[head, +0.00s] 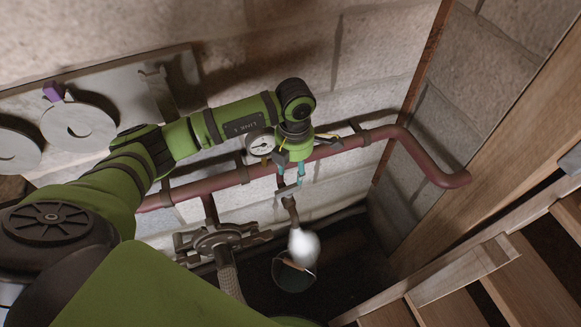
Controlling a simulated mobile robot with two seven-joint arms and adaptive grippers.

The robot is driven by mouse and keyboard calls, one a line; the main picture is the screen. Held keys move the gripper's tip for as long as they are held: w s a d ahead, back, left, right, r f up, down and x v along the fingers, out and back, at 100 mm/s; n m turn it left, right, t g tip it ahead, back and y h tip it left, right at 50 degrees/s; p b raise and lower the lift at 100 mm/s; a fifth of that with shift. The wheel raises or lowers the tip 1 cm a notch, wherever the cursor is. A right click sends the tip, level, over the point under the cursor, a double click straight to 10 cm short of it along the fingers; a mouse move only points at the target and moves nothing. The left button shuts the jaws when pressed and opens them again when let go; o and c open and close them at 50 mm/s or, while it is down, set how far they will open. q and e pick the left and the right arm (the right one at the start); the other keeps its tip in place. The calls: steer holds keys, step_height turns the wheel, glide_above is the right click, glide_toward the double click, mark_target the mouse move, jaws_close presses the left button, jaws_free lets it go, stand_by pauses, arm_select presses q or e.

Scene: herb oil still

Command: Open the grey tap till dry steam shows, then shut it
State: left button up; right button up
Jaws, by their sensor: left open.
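The grey tap (287,191) sits on a short drop pipe below the red-brown steam pipe (222,180) in the head view. My left gripper (291,172) points down just above the tap, with its teal-tipped fingers apart. I cannot tell whether a fingertip touches the tap's handle. A dense white plume (303,245) comes from the spout under the tap. It goes down to a dark bucket (293,276) on the floor and hides part of its rim. My right gripper is not in view.
A round pressure gauge (260,143) is beside my left wrist, in front of the wall. A larger grey valve (218,240) with a braided hose stands left of the bucket. Wooden steps (470,265) fill the lower right.

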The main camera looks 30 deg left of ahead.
mark_target(294, 184)
arm_select(q)
step_height(294, 184, down, 6)
steer(key=shift+s+d+f+p, duration=0.1)
steer(key=shift+f+p, duration=0.15)
steer(key=shift+p, duration=0.1)
jaws_close()
